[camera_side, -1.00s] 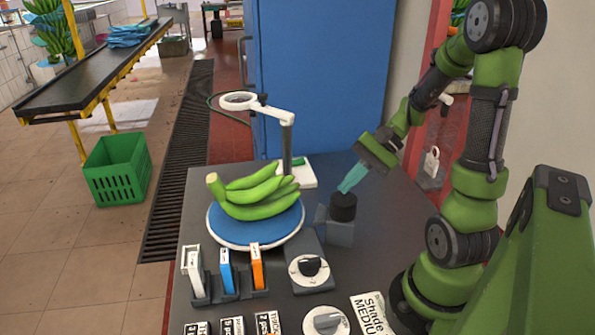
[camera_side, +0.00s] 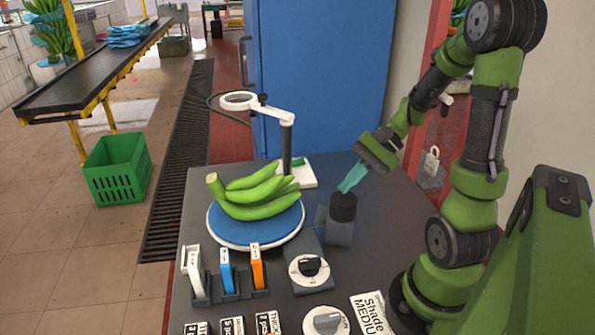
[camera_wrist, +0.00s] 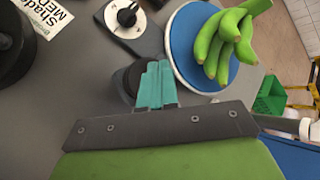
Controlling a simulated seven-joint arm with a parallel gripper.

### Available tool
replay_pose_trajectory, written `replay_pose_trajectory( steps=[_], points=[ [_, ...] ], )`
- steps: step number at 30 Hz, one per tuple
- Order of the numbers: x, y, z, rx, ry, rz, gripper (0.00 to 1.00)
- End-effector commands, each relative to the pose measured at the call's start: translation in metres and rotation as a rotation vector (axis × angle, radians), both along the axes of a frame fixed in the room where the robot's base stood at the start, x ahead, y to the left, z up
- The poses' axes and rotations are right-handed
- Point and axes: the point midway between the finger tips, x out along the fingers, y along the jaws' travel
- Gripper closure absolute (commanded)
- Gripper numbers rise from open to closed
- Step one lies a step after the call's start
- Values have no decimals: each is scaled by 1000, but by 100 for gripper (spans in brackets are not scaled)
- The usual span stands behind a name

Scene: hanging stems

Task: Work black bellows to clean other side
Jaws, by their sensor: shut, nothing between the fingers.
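The black bellows (camera_side: 343,206) is a short dark cylinder on a grey block at the right of the blue round turntable (camera_side: 219,228). My gripper (camera_side: 347,187) is shut, with its teal fingertips at the top of the bellows. In the wrist view the closed fingers (camera_wrist: 156,82) hide part of the bellows (camera_wrist: 126,80); whether they press on it I cannot tell. A bunch of green bananas (camera_side: 255,194) lies on the turntable and also shows in the wrist view (camera_wrist: 226,42).
A ring magnifier lamp (camera_side: 238,101) stands behind the turntable. Two dial knobs (camera_side: 310,266) and a rack with white, blue and orange tools (camera_side: 227,272) are in front. A label card (camera_side: 370,312) lies at the front right. Bare grey table lies right of the bellows.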

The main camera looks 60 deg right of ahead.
Motion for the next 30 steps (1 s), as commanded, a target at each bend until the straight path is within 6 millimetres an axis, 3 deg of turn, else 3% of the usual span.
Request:
replay_pose_trajectory(
  steps=[30],
  points=[
    [0,0,-9,0,-1,1,100]
  ],
)
